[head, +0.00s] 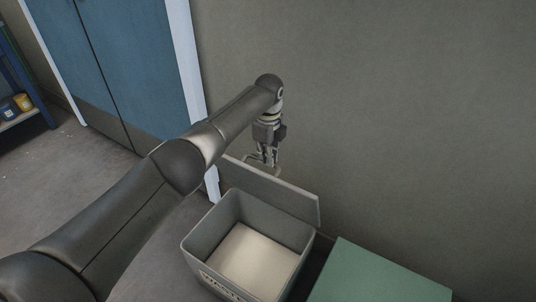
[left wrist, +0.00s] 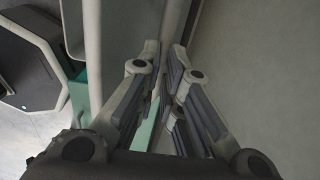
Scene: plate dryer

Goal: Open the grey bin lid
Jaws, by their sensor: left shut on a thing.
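The grey bin (head: 205,232) stands open on the floor by the wall, and its pale inner bottom shows. Its grey lid (head: 285,196) is raised along the back side, tilted up near the wall. My left gripper (head: 267,158) points down at the lid's upper edge, toward the lid's left part. It is shut on the lid; the exact contact is partly hidden. In the left wrist view the gripper's two fingers (left wrist: 165,55) stand close together with a narrow gap. My right gripper is not in view.
A green box (head: 380,276) stands right of the bin, close to it. A bare wall (head: 400,110) rises behind. Blue doors (head: 125,60) with a white frame are at the left, and a blue shelf (head: 22,80) is at the far left. Floor is clear before the doors.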

